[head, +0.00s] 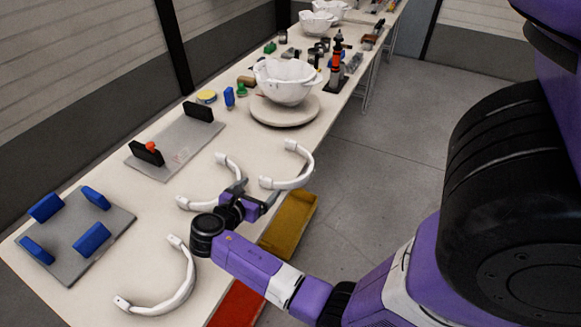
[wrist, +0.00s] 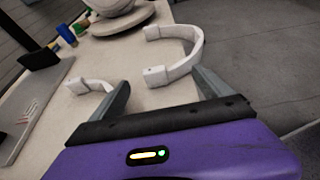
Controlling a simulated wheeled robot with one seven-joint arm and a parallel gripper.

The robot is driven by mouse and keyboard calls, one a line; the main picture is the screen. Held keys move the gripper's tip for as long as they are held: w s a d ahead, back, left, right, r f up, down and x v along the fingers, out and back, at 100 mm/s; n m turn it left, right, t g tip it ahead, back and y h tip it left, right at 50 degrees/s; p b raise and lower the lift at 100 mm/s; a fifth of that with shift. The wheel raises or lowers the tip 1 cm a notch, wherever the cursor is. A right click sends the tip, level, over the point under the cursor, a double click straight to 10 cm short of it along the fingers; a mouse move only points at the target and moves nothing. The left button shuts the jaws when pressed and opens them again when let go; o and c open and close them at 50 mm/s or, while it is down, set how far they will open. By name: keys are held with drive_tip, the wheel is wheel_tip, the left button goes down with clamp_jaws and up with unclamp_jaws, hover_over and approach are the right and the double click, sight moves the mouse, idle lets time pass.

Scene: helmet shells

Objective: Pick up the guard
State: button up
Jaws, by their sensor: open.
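Several white C-shaped guards lie on the long table. One guard (head: 302,172) lies near the table's right edge, just beyond my gripper (head: 257,191). In the wrist view this guard (wrist: 189,66) is ahead of the fingers, its near end close to the right finger. A second guard (head: 228,166) lies left of my gripper, partly hidden behind it; part of it shows in the wrist view (wrist: 92,86) by the left finger. A third guard (head: 186,288) lies nearer, at the front of the table. My gripper (wrist: 160,88) is open and empty above the table.
A grey plate (head: 85,228) with several blue blocks lies at the front left. Another grey plate (head: 175,150) carries black blocks. A white helmet shell (head: 287,80) sits on a round stand (head: 262,112) farther back. Yellow (head: 290,225) and red (head: 237,303) bins stand along the table's right side.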

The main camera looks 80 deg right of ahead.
sight(268, 180)
drive_tip(key=x, duration=0.5)
drive_tip(key=shift+p, duration=0.3)
clamp_jaws()
